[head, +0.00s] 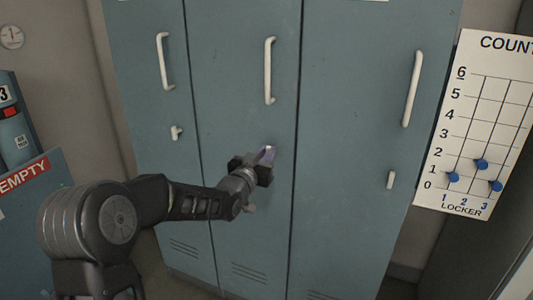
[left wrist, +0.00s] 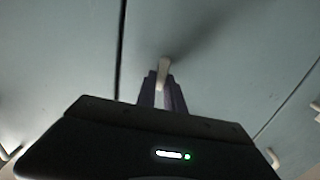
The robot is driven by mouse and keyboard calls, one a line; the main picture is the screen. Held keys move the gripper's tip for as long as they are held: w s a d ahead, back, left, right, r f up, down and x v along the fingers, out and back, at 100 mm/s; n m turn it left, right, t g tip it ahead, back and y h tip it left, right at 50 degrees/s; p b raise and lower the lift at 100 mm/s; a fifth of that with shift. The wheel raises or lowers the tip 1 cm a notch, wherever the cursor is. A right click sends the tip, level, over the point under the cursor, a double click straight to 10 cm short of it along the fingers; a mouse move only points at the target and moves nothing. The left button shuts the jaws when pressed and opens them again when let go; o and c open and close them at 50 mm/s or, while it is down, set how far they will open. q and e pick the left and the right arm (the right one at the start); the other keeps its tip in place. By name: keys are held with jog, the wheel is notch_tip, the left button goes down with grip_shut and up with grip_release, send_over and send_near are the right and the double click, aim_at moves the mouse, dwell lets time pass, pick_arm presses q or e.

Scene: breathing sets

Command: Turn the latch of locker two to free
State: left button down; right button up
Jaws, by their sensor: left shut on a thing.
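Locker two is the middle blue-grey door (head: 240,80) with a long white handle (head: 269,70). Its small cream latch (left wrist: 163,70) shows in the left wrist view between the purple-grey fingertips. My left gripper (head: 267,155) is shut on this latch, low on the door near its right edge. In the head view the gripper hides most of the latch, so I cannot tell its exact turn there. The door lies flush with its neighbours. My right gripper is not in view.
The left locker has a white latch (head: 176,132) and the right locker has an upright latch (head: 390,180). A count board (head: 470,120) with blue markers hangs at the right. A blue bin marked EMPTY (head: 30,205) stands at the left.

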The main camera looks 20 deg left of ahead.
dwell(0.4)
pick_arm(q)
jog(key=shift+d+f+m+b, duration=0.2)
jog(key=shift+m+b, duration=2.8)
jog(key=shift+b, duration=0.1)
jog(key=shift+d+f+m+b, duration=0.2)
jog(key=shift+f+m+b, duration=0.05)
jog(key=shift+m+b, duration=2.8)
jog(key=shift+d+f+m+b, duration=0.2)
jog(key=shift+m+b, duration=2.75)
jog(key=shift+b, duration=0.15)
jog(key=c, duration=1.4)
grip_release()
jog(key=shift+c, duration=0.2)
